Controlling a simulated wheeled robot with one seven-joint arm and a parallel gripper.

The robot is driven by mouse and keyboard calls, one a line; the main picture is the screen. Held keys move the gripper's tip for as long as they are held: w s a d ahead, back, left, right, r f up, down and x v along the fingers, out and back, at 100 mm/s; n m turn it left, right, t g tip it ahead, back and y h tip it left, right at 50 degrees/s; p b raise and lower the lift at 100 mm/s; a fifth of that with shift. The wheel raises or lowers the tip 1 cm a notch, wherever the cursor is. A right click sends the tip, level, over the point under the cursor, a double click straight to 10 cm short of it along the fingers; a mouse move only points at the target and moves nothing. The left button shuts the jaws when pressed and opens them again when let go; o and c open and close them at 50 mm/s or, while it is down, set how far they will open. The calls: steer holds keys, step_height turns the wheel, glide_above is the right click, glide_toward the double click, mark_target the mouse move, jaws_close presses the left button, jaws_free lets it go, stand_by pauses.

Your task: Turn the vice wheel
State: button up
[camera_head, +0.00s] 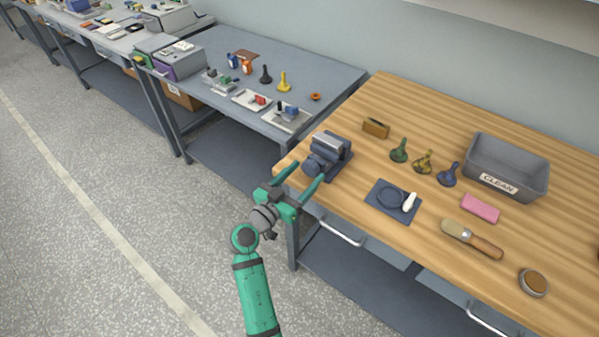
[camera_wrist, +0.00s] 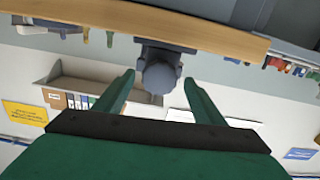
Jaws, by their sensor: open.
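The blue-grey vice (camera_head: 327,153) is mounted at the left corner of the wooden bench. Its round wheel end (camera_head: 313,166) faces my arm at the front edge. My green gripper (camera_head: 299,180) is open, its two fingers pointing up at the vice from in front of the bench edge. In the wrist view the wheel end (camera_wrist: 160,76) appears between and just beyond the open fingers (camera_wrist: 160,88). I see no contact between the fingers and the wheel. The wheel's far side is hidden.
The wooden bench (camera_head: 375,97) holds a grey CLEAN bin (camera_head: 510,151), several bobbin-shaped pieces, a blue mat (camera_head: 378,204), a pink block (camera_head: 480,208) and a brush (camera_head: 471,240). A metal handle (camera_head: 342,233) sticks out below the front edge. The floor at left is clear.

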steer(key=shift+w+d, duration=0.4)
steer(key=shift+w, duration=0.15)
